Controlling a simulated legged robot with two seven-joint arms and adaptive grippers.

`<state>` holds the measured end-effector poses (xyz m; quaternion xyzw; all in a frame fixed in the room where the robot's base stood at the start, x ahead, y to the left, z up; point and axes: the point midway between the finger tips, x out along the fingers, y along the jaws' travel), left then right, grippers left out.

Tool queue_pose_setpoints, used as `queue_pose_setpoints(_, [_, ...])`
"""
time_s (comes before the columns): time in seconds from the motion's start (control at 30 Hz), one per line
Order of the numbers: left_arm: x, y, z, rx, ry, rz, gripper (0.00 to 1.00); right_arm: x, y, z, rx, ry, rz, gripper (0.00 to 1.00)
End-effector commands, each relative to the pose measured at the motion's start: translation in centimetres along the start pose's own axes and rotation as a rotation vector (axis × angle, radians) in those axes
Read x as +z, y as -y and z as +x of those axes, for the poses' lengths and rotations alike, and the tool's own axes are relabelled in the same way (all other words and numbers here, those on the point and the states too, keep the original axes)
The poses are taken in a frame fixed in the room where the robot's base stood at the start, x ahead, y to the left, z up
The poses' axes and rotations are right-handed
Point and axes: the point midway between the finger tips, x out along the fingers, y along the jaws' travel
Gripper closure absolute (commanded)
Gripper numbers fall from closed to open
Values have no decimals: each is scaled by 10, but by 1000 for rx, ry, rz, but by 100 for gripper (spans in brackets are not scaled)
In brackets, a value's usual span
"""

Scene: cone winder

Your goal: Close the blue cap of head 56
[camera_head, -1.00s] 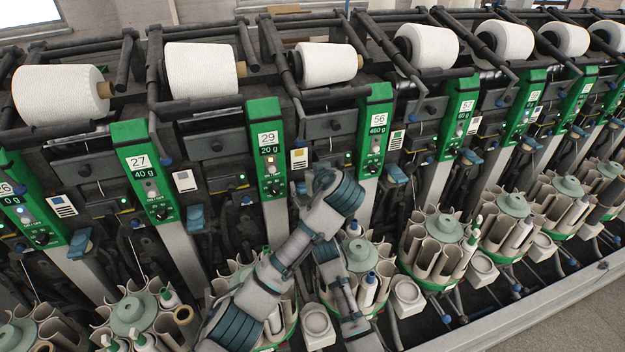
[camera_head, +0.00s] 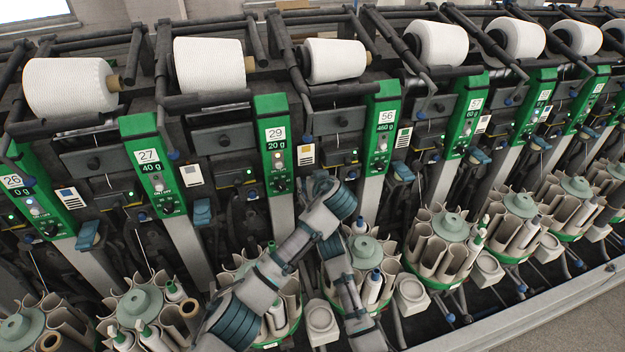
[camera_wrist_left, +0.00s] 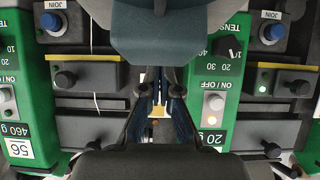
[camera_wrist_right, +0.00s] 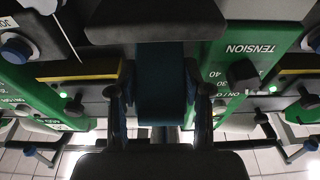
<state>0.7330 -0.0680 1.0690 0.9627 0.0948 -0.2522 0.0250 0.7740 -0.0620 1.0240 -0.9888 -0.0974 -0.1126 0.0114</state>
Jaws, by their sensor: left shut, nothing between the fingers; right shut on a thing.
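Head 56 (camera_head: 385,125) is the green panel right of centre, its number upside down in the left wrist view (camera_wrist_left: 17,150). My left gripper (camera_wrist_left: 160,112) is shut and empty, pointing at the gap between panels 29 and 56. In the head view my left wrist hides its fingers. My right gripper (camera_wrist_right: 160,118) has a teal-blue piece (camera_wrist_right: 160,75) between its fingers, which looks like the blue cap. In the head view my left arm hides that gripper and the cap in this gap. I cannot tell how far the cap is tilted.
Head 29 (camera_head: 277,145) stands just left of my arms. Another blue cap (camera_head: 403,171) sits right of head 56, and one (camera_head: 201,210) right of head 27. Bobbin magazines (camera_head: 365,255) crowd the space below. White yarn cones (camera_head: 334,60) line the top.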

Motion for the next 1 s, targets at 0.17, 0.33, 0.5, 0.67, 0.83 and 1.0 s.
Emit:
queue_pose_setpoints(0.17, [10, 0, 2, 0, -22, 1, 100, 5, -1, -1, 2, 10, -1, 100])
queue_pose_setpoints(0.33, [19, 0, 4, -1, -54, 2, 100, 5, -1, 0, 2, 9, -1, 100])
queue_pose_setpoints(0.5, [21, 0, 6, -4, -49, 5, 100, 3, -1, 1, 2, 8, 0, 100])
queue_pose_setpoints(0.67, [22, 0, 6, -5, -47, 6, 100, 0, 0, 2, 1, 2, 1, 40])
queue_pose_setpoints(0.83, [22, 0, 5, -6, -48, 6, 100, -6, 0, 2, 0, -8, 0, 40])
queue_pose_setpoints(1.0, [22, 1, 5, -6, -48, 6, 100, -7, 1, 1, -1, -11, 1, 40])
